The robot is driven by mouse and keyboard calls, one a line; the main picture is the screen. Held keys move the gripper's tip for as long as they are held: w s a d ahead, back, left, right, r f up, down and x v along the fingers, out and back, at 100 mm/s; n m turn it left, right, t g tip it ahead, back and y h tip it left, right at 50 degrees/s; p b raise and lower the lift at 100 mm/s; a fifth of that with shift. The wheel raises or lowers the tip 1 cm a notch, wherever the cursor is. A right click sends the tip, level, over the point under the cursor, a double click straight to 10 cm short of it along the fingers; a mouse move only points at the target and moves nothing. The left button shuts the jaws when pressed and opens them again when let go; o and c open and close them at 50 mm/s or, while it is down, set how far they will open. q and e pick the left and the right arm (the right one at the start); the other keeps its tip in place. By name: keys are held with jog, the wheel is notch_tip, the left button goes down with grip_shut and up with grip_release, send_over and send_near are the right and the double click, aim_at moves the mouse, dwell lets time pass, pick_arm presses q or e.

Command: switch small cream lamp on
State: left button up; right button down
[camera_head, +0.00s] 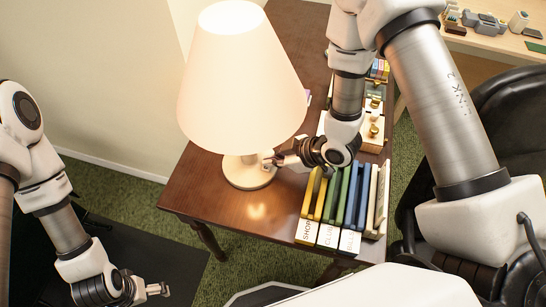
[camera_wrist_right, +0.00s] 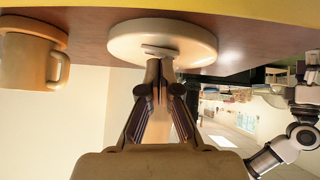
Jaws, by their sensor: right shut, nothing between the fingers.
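The small cream lamp (camera_head: 240,85) stands upright on the dark wooden table. Its cone shade glows warm white, and a bright spot shows on the tabletop in front of it. Its round base (camera_head: 250,176) also shows upside down in the right wrist view (camera_wrist_right: 163,42). My right gripper (camera_head: 270,160) is shut and empty, with its tips at the lamp's base beside the stem. In the right wrist view the fingertips (camera_wrist_right: 160,66) meet at the base's edge; I cannot tell whether they touch it. My left gripper (camera_head: 152,290) is low at the left, away from the table; its opening is unclear.
A row of colored books or folders (camera_head: 345,200) stands on the table right of the lamp, close to my right gripper. A tan mug (camera_wrist_right: 30,55) shows in the right wrist view. A black chair (camera_head: 510,130) is at the right. The table's front left corner is clear.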

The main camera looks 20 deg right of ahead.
jog(key=r+p, duration=0.5)
jog(key=shift+w+d+r, duration=0.15)
jog(key=shift+w+r, duration=0.1)
jog(key=shift+w, duration=0.1)
jog(key=d+b+v, duration=0.1)
jog(key=b+v, duration=0.1)
jog(key=v, duration=0.7)
jog(key=shift+w+d+f, duration=0.3)
jog(key=shift+w+f, duration=0.05)
jog(key=shift+f, duration=0.05)
